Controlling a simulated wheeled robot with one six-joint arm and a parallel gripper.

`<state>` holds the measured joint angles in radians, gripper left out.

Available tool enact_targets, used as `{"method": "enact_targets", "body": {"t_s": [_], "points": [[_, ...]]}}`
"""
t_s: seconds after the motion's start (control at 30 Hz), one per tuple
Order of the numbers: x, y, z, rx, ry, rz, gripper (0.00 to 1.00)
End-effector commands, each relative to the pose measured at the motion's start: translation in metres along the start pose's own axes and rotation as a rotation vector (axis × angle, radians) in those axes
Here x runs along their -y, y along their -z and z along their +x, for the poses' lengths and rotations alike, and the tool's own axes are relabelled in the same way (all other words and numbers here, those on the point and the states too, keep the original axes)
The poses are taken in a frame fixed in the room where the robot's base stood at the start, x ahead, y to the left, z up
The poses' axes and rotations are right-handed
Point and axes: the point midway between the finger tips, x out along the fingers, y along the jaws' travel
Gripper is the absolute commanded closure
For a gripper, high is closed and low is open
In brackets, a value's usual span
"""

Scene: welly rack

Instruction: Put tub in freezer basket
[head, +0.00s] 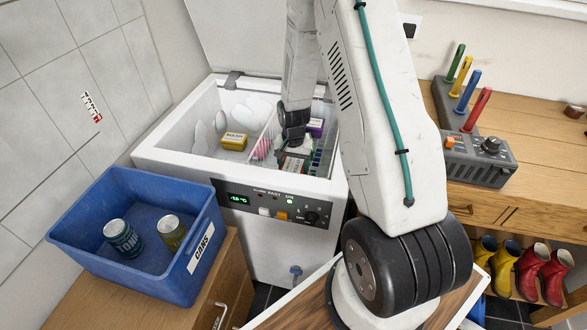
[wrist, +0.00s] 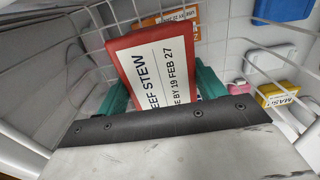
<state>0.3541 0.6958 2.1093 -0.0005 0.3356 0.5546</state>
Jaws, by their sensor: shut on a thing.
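My gripper (head: 293,140) reaches down into the open chest freezer (head: 170,158). It is shut on a red tub with a white label (head: 293,163). In the wrist view the tub (wrist: 140,50) sits between teal fingers (wrist: 160,90), and its label reads beef stew, use by 19 Feb 27. The tub looks tilted in that view. A white wire basket (head: 268,130) is in the freezer; its wires (wrist: 97,25) show beside and beyond the tub. Whether the tub touches the basket floor is hidden.
A blue crate (head: 80,245) with two cans stands front left. A bench (head: 530,125) with a grey control box (head: 480,158) is at right.

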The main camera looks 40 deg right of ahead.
Motion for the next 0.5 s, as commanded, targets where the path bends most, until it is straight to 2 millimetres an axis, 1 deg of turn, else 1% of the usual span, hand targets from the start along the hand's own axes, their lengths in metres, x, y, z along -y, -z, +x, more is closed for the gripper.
{"method": "enact_targets", "body": {"t_s": [0.03,0.1,0.47,0.5], "points": [[0.000,-0.001,0.009,0.003,-0.002,0.000,0.73],[0.000,0.000,0.016,0.002,-0.001,0.000,0.73],[0.000,0.000,0.020,0.000,0.000,0.000,0.73],[0.000,0.000,0.020,0.001,-0.001,0.000,0.26]]}}
